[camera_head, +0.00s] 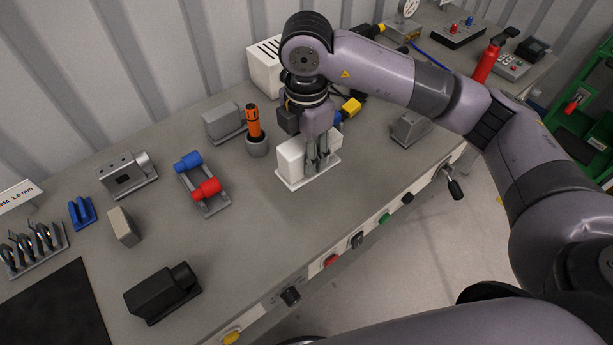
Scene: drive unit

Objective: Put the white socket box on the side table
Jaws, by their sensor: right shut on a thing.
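The white socket box (290,160) is at the middle of the grey workbench, upright on a thin pale base plate. My right gripper (317,160) points down at it from above and is shut on it, with its fingers over the box's right part. The fingers and wrist hide some of the box. I cannot tell whether its base touches the bench top or is slightly above it. My left gripper is not in view. I cannot make out a separate side table.
The workbench (240,245) has free room in front of the box. An orange-handled screwdriver (254,124) stands in a grey holder to the left. Nearby are a blue-and-red fixture (207,188) and a black block (162,292). A green frame (583,120) stands beyond the bench at right.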

